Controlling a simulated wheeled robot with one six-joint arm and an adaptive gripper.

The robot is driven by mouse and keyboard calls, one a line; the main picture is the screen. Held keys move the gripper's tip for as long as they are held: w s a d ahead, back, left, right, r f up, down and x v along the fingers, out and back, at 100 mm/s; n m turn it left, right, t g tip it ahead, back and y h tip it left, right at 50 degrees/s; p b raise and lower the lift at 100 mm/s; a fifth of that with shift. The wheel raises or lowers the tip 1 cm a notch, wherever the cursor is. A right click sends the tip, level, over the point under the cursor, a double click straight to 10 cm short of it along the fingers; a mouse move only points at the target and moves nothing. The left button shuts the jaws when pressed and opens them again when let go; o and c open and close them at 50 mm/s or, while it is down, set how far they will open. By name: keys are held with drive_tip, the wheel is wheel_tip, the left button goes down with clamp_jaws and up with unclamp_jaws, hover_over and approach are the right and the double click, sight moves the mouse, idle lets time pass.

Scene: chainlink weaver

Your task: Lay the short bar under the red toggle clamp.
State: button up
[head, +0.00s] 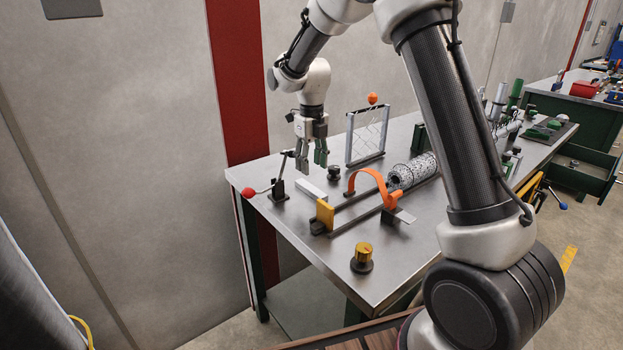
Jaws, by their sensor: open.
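The toggle clamp (279,190) stands near the left end of the metal table (390,268). It has a dark upright body and a lever ending in a red ball knob (248,192) that reaches out to the left. A short pale bar (311,191) lies flat on the table just right of the clamp, apart from it. My gripper (312,162) points down, open and empty, above the table behind the bar. The gap between its fingertips and the table is hard to judge.
An orange arched part (368,172) and a yellow block (325,213) stand right of the bar. A dark knob (334,173) is close behind it.

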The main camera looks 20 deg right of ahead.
drive_tip(key=s+d+r+n+t, duration=0.1)
drive_tip(key=s+d+r+n, duration=0.4)
drive_tip(key=s+r+n, duration=0.35)
drive_tip(key=s+d+r+n+t, duration=0.1)
drive_tip(key=s+d+r+n, duration=0.4)
drive_tip(key=s+r+n, duration=0.3)
drive_tip(key=s+d+n+t, duration=0.1)
drive_tip(key=s+d+n, duration=0.1)
drive_tip(key=s+n, duration=0.5)
drive_tip(key=s+d+f+n+t, duration=0.1)
drive_tip(key=s+d+n, duration=0.2)
drive_tip(key=s+n, duration=0.5)
drive_tip(key=s, duration=0.3)
drive_tip(key=shift+s+f, duration=0.25)
drive_tip(key=shift+f, duration=0.05)
